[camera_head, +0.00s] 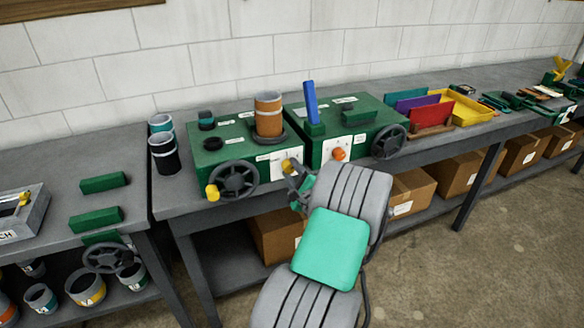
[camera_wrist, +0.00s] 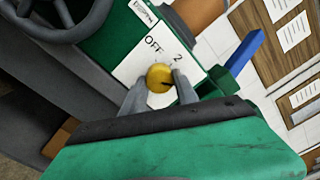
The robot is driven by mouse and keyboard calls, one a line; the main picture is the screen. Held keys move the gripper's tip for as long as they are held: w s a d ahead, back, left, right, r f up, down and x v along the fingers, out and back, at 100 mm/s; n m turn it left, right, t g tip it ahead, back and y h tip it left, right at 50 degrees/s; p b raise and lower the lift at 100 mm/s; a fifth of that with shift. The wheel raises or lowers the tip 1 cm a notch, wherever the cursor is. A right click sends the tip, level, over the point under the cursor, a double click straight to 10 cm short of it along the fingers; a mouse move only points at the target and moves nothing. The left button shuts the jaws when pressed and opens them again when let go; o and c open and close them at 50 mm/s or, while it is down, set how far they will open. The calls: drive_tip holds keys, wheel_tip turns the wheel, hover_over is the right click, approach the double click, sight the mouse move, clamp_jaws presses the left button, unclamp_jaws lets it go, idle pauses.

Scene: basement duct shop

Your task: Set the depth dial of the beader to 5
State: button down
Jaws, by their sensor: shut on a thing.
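A green bench machine (camera_head: 228,143) on the left bears a white dial plate (camera_head: 277,160) with a yellow dial (camera_head: 287,165). I cannot read the machine's name. In the wrist view the yellow dial (camera_wrist: 159,76) sits on the white plate, where "OFF" and "2" show above it. Other marks, including any 5, are hidden or out of view. My gripper (camera_head: 298,180) is at the dial. In the wrist view its two fingers (camera_wrist: 159,90) are shut on the dial's sides. A small dark mark shows at the dial's lower right; its setting is unclear.
A second green machine (camera_head: 362,115) with an orange dial (camera_head: 339,153) and blue lever (camera_head: 310,102) stands close on the right. A dark handwheel (camera_head: 233,179) is left of my gripper. A yellow tray (camera_head: 465,108) lies farther right.

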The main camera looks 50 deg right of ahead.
drive_tip(key=shift+m, duration=0.4)
drive_tip(key=c, duration=0.9)
unclamp_jaws()
drive_tip(key=shift+c, duration=0.2)
drive_tip(key=b+v, duration=0.1)
drive_tip(key=v, duration=0.6)
drive_tip(key=shift+s+a, duration=0.2)
drive_tip(key=shift+s, duration=0.15)
